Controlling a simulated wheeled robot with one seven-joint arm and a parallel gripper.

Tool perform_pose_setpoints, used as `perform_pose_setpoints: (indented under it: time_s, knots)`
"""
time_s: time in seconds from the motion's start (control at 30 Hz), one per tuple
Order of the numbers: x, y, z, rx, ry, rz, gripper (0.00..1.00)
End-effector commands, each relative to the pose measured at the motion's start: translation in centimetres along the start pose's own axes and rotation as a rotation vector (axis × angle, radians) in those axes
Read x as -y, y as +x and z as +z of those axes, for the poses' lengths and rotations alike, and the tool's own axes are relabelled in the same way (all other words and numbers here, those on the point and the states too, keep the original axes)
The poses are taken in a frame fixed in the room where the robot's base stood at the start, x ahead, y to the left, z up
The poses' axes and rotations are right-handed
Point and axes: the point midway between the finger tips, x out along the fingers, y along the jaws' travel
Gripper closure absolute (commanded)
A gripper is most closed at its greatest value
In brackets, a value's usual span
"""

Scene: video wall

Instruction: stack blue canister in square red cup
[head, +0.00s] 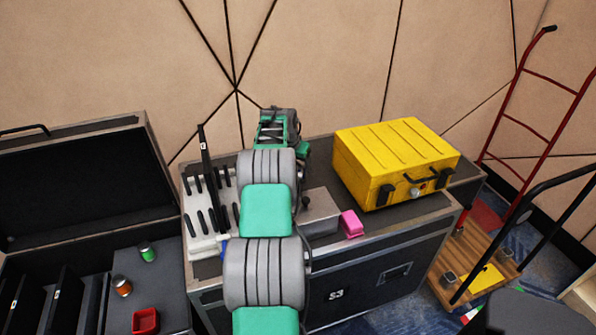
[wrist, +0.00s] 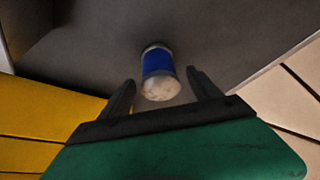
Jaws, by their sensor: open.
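The blue canister (wrist: 158,64) shows in the wrist view as a small cylinder with a blue band and a pale end. It stands on the dark case top, just ahead of and between my fingertips. My gripper (wrist: 161,82) is open around the near end of it, and I cannot tell whether either finger touches it. In the head view my arm hides the canister. The square red cup (head: 145,321) sits on the dark case at the lower left of the head view, open side up.
A yellow case (head: 397,162) stands on the case top right of my arm. A pink block (head: 352,224) lies beside a grey box (head: 319,213). Green (head: 147,252) and orange (head: 122,286) canisters stand near the red cup. A white rack (head: 205,220) holds dark tools at left.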

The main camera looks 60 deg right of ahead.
Motion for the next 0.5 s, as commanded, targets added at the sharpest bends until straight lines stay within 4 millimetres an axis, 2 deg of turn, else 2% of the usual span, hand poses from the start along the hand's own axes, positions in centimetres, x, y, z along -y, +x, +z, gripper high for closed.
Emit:
perform_pose_setpoints:
  time_s: [0.23,0.5]
  knots:
    - [-0.04,0.25,-0.11,-0.002,0.001,-0.001,0.28]
    - [-0.04,0.23,-0.09,-0.001,0.001,-0.001,0.50]
